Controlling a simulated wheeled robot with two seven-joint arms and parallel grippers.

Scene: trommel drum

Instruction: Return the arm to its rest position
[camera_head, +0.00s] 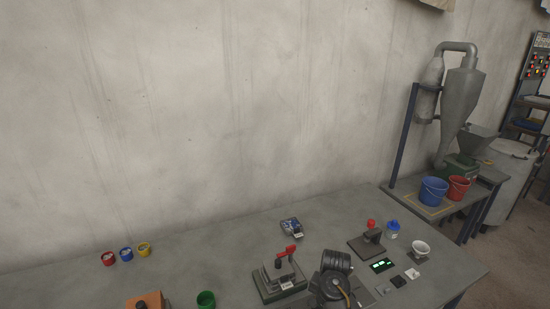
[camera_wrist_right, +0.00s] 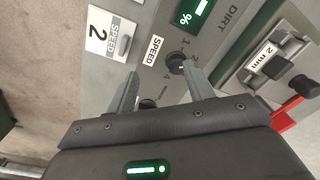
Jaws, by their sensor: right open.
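My right gripper (camera_wrist_right: 160,72) is open in the right wrist view, its two fingers spread over a grey control panel (camera_wrist_right: 157,22). A black speed knob (camera_wrist_right: 176,64) lies close to the right finger's tip; I cannot tell whether they touch. A second dark knob (camera_wrist_right: 147,104) shows lower down between the fingers, partly hidden. In the head view a dark ribbed form stands at the bottom edge, between the red-handled device and the panel; it may be my right arm. My left gripper is in neither view.
A red-handled device (camera_head: 280,275) and another red-knobbed stand (camera_head: 368,242) are on the grey table (camera_head: 220,250). A green display (camera_head: 382,265), white bowl (camera_head: 420,248), blue-lidded jar (camera_head: 393,228) and green cup (camera_head: 206,299) are nearby. The table's middle left is clear.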

